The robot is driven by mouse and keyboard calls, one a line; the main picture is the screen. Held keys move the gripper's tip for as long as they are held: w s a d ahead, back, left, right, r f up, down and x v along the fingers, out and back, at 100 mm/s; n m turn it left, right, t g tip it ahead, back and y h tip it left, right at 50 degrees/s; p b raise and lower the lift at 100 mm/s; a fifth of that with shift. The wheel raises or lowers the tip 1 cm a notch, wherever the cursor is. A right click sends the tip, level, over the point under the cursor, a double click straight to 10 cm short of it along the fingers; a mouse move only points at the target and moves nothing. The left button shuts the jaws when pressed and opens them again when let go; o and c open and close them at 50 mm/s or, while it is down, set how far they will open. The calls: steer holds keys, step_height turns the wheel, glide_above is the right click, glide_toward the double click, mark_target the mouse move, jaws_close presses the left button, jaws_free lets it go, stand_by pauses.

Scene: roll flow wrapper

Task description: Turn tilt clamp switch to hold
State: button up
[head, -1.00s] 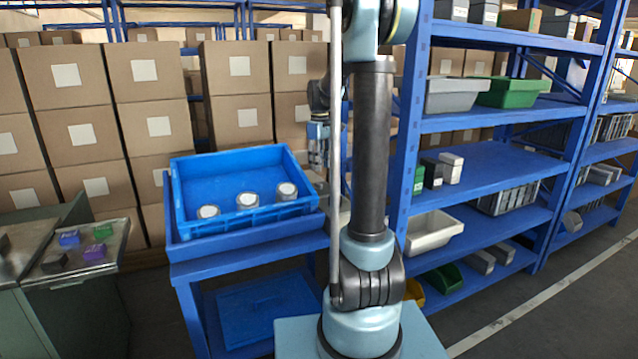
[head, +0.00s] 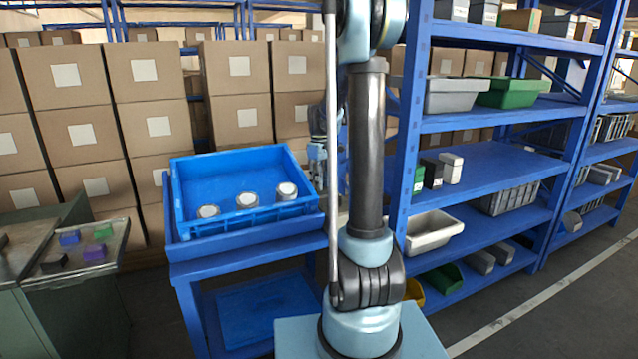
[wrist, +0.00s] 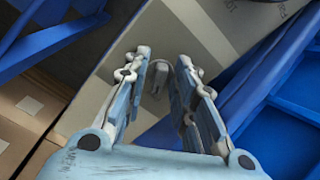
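My gripper (wrist: 166,64) shows in the wrist view with its two light-blue fingers apart. A small grey lever-like piece (wrist: 159,78) shows in the gap between them, and it may be the tilt clamp switch. I cannot tell whether the fingers touch it, nor which way it is turned. Behind it is a grey-beige panel (wrist: 218,24) with faint dark lettering at its upper right. In the head view the gripper (head: 317,178) is small, right of the blue tote and partly hidden by my arm. The switch cannot be made out there.
A blue tote (head: 225,172) with several round silver-and-white items stands on a blue cart (head: 246,249). Blue shelving (head: 490,165) with bins is on the right. A green cabinet (head: 55,315) is at lower left. Stacked cartons (head: 145,100) fill the back.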

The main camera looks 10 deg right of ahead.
jaws_close()
steer(key=shift+m, duration=0.4)
steer(key=m, duration=0.3)
steer(key=shift+a+m, duration=0.1)
steer(key=shift+m, duration=0.3)
steer(key=m, duration=0.3)
steer(key=shift+a+m, duration=0.1)
steer(key=shift+m, duration=0.2)
steer(key=shift+a+m, duration=0.1)
steer(key=shift+m, duration=1.7)
steer(key=shift+o, duration=2.1)
jaws_free()
